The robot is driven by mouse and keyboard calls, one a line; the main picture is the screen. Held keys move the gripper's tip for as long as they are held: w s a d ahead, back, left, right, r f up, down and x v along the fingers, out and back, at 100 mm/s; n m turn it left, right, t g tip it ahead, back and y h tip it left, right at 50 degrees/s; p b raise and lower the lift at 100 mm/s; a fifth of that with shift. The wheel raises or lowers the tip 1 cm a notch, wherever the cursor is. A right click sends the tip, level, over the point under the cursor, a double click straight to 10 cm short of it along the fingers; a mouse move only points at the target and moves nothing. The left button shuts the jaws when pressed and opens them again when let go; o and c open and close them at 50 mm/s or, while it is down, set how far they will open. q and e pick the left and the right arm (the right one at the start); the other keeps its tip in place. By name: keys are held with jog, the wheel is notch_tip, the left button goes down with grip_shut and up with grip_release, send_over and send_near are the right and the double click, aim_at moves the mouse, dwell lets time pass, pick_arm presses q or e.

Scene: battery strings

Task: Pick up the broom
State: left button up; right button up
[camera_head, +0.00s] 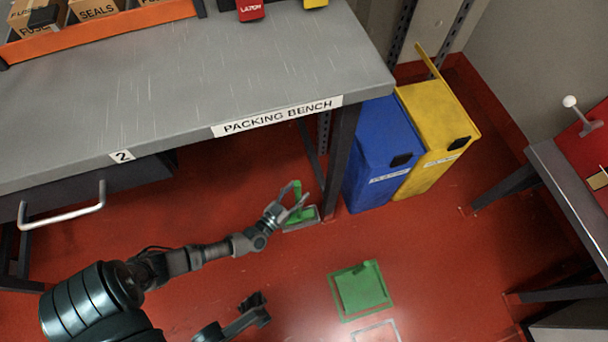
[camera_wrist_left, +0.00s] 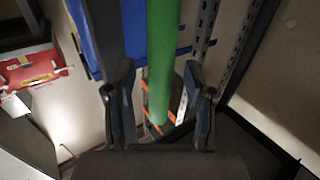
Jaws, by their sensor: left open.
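The broom shows as a short green upright handle (camera_head: 297,189) above a grey and green base (camera_head: 301,219) on the red floor, beside the bench leg. My left gripper (camera_head: 299,205) is at this handle with its fingers apart. In the left wrist view the green handle (camera_wrist_left: 163,60) runs down between the two open fingers of my left gripper (camera_wrist_left: 160,105), and I see no clear grip on it. The gripper partly hides the handle in the head view. A dark end of what looks like my right gripper (camera_head: 254,303) shows low in the head view, its jaws unclear.
The packing bench (camera_head: 200,85) overhangs the upper left, with a drawer handle (camera_head: 62,208). A blue bin (camera_head: 375,150) and a yellow bin (camera_head: 440,125) stand right of its leg. A green piece (camera_head: 360,288) lies in a floor outline. A table (camera_head: 565,185) stands right.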

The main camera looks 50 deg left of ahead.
pick_arm(q)
jog(key=shift+w+a, duration=0.1)
jog(key=shift+w, duration=0.25)
jog(key=shift+r, duration=0.2)
grip_shut()
